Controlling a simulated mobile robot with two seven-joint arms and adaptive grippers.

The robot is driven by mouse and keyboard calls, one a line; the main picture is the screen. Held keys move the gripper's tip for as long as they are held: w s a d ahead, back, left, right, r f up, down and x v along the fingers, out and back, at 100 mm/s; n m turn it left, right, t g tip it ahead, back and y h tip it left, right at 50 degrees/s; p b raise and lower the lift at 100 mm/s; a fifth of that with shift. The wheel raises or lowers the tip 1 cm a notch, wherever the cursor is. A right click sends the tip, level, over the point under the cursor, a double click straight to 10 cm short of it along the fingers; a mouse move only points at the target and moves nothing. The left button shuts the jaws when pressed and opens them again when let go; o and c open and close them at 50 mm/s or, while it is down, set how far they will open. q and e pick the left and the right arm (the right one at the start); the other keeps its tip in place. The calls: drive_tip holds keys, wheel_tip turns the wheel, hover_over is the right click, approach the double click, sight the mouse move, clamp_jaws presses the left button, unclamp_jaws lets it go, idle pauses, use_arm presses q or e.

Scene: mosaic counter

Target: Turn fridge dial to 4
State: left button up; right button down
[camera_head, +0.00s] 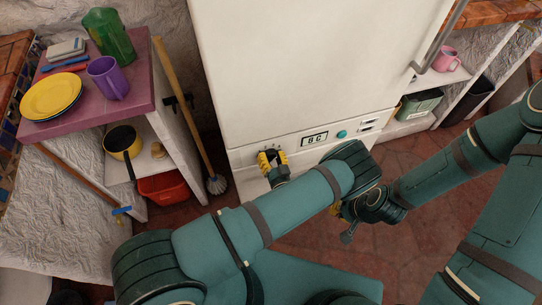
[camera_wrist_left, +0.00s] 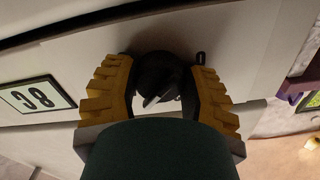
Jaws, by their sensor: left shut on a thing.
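The fridge (camera_head: 290,60) stands upright at the centre of the head view, with a panel along its lower front. A small display (camera_head: 314,139) on the panel appears to read "8C"; in the left wrist view the display (camera_wrist_left: 37,95) is upside down. My left gripper (camera_head: 272,158) is at the panel, left of the display. In the left wrist view its yellow fingers are on both sides of the dark round dial (camera_wrist_left: 158,72), shut on it. The dial's number marks cannot be read.
A teal button (camera_head: 342,134) sits right of the display. At left, a purple-topped shelf (camera_head: 135,88) holds yellow plates (camera_head: 52,94), a purple cup (camera_head: 107,78) and a green jug (camera_head: 110,36). A broom (camera_head: 186,105) leans beside it. A red basket (camera_head: 164,188) is below.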

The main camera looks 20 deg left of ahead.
sight(269, 136)
use_arm(q)
drive_tip(key=shift+m, duration=1.2)
drive_tip(key=o, duration=1.2)
drive_tip(key=shift+r, duration=0.1)
wheel_tip(269, 136, up, 10)
drive_tip(key=shift+f, duration=0.1)
